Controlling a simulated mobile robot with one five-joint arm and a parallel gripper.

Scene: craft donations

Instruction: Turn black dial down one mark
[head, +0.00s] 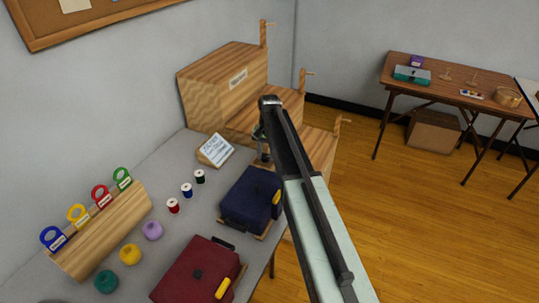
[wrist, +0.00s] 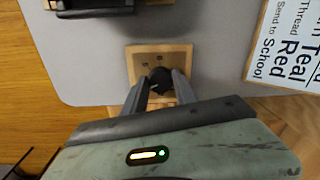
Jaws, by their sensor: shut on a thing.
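The black dial (wrist: 160,77) sits on a small wooden plate (wrist: 158,54) with faint dark marks, seen in the wrist view on the grey table. My gripper (wrist: 161,82) has one finger on each side of the dial and is shut on it. The fingers and wrist cover the near part of the plate, and I cannot read which mark the dial points to. In the head view my gripper (head: 262,150) reaches down at the table's far end, and the dial is hidden behind it.
A navy case (head: 248,195) stands close to my gripper, with a red case (head: 197,270) nearer. A lettered card (head: 215,150) stands left of the gripper. Stepped wooden boxes (head: 222,88) rise behind. Several thread spools (head: 186,190) stand on the table.

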